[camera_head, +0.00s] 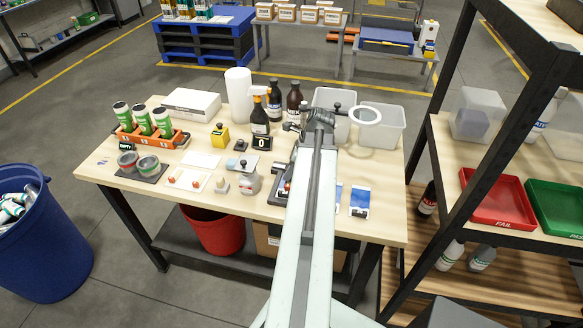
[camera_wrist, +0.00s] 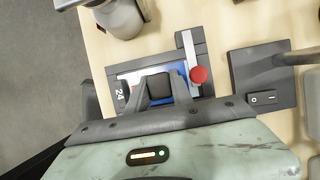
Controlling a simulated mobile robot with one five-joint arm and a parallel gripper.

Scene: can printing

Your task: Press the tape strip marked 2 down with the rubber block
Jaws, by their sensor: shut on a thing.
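My gripper (camera_wrist: 158,97) is in the lower middle of the wrist view, its two fingers shut on a small dark block (camera_wrist: 159,86), which looks like the rubber block. The block is over a blue panel (camera_wrist: 182,84) with a pale border in a dark fixture; I cannot tell whether it touches the panel. I cannot make out a separate strip marked 2; the fingers and block hide part of the panel. In the head view my arm covers the gripper and most of the fixture (camera_head: 262,192).
A red knob (camera_wrist: 199,75) on a grey lever stands close right of the fingers. A dark plate with a post and switch (camera_wrist: 264,98) lies farther right. In the head view, bottles, can rack (camera_head: 150,138) and clear bins (camera_head: 381,128) crowd the table (camera_head: 240,219).

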